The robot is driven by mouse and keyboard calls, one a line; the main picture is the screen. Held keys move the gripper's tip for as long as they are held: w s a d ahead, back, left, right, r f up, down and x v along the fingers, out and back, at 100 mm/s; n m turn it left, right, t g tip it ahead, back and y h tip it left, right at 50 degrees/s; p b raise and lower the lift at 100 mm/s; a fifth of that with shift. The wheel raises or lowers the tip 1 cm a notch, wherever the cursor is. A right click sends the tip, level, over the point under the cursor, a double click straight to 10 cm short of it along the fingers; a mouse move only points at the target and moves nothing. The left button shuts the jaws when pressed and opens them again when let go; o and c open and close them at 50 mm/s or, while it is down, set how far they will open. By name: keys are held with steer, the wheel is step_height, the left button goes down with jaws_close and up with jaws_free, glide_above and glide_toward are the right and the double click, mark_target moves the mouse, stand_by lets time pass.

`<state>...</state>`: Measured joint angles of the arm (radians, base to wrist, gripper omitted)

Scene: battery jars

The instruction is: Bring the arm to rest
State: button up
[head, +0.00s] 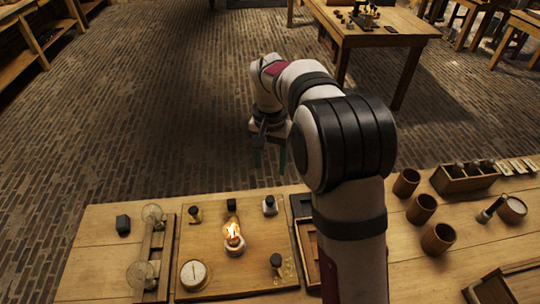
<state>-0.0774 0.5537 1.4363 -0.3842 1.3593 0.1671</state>
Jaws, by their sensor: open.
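My white and black arm reaches up from the front of the table and bends away toward the back. My gripper (270,160) hangs beyond the far edge of the wooden table (95,270), pointing down. Its two dark green fingers are apart, with nothing seen between them. It appears to be over the brick floor and touches nothing that I can see. My arm hides part of the middle right of the table.
A wooden board (212,219) holds a lit flame (233,236), a round dial (194,275) and small dark-topped pieces. Left are glass discs (152,215) and a dark block (123,225). Right are wooden cups (438,239) and a compartment box (464,178). Another table (385,35) stands behind.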

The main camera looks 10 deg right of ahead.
step_height(320, 180, up, 2)
steer(key=shift+r, duration=0.2)
steer(key=s+r+y, duration=0.1)
steer(key=s+r, duration=0.1)
steer(key=s, duration=0.7)
steer(key=s+r, duration=0.3)
steer(key=s, duration=0.6)
steer(key=s+f, duration=0.4)
steer(key=s, duration=1)
steer(key=shift+f+y, duration=0.2)
steer(key=shift+y, duration=0.2)
